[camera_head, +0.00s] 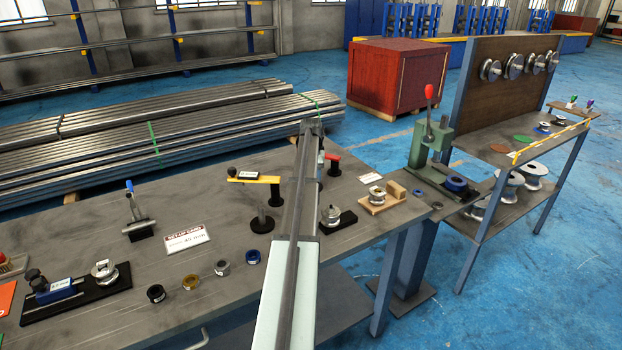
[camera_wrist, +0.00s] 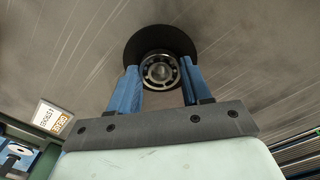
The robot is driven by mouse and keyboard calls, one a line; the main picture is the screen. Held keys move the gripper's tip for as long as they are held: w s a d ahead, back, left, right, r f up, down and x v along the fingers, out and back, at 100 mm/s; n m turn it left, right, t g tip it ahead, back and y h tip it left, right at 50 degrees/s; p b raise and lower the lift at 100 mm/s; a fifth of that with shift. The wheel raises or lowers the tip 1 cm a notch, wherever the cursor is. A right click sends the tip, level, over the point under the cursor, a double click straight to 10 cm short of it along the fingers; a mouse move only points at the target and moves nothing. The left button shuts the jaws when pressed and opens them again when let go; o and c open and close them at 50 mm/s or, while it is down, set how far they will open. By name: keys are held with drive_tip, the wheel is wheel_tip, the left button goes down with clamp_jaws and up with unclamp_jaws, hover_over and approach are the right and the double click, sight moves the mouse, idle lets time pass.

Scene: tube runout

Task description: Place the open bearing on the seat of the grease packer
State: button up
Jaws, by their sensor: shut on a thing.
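In the wrist view my gripper (camera_wrist: 159,72) has two blue fingers, one on each side of the open bearing (camera_wrist: 161,71). It is shut on this small silver ring with visible balls. A black round disc (camera_wrist: 140,41) lies behind the bearing, over the grey bench top; I cannot tell whether the bearing touches it. In the head view my arm reaches across the bench and hides the bearing and fingers. I cannot tell which bench fixture is the grease packer.
On the bench (camera_head: 130,310), a silver part on a black plate (camera_head: 331,216) stands right of my arm. A green press (camera_head: 432,140) stands farther right. Several rings (camera_head: 190,281) and a set-up card (camera_head: 186,238) lie left. A white card (camera_wrist: 52,117) shows in the wrist view.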

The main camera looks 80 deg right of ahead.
drive_tip(key=o, duration=1.1)
drive_tip(key=shift+r, duration=0.1)
wheel_tip(320, 180, up, 12)
